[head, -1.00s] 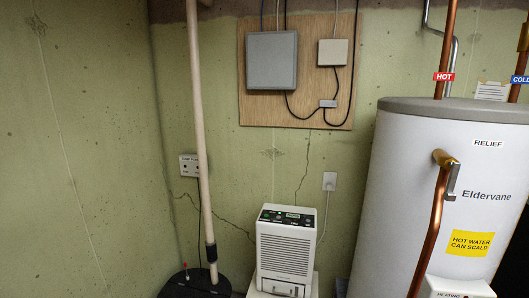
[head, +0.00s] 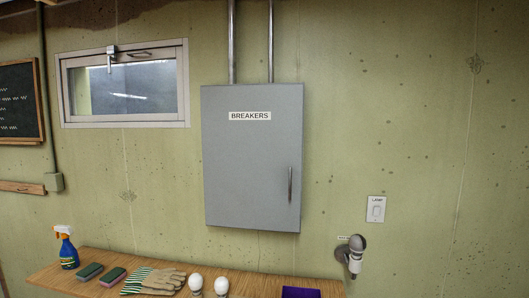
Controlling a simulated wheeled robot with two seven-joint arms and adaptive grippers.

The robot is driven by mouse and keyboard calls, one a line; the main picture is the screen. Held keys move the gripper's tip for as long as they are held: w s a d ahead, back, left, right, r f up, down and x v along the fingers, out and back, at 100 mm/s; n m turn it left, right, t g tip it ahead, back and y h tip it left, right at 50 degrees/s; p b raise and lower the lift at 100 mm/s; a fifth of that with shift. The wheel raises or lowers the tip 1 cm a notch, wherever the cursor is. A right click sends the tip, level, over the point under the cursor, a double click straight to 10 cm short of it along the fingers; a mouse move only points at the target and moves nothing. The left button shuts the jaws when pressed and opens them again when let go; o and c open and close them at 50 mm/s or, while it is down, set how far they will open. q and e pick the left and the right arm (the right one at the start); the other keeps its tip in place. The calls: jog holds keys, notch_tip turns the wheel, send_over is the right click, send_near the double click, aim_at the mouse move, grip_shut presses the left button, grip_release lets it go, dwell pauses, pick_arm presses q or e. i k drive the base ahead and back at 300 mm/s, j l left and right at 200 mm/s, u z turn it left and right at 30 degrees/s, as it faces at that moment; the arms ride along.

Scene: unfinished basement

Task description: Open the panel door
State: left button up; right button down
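The breaker panel is a grey metal box on the green wall, and its door (head: 250,165) is shut. The door carries a white label reading BREAKERS (head: 250,116). A vertical bar handle (head: 290,185) sits on the door's right side. Neither of my grippers shows in the head view.
Below the panel a wooden bench (head: 110,288) holds a spray bottle (head: 67,248), two sponges, gloves (head: 160,280), two light bulbs and a purple bin (head: 300,293). A lamp (head: 354,252) and switch (head: 376,209) are at right. A window (head: 124,88) is at left.

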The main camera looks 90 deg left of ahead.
aim_at(252, 136)
jog(key=u, duration=2.95)
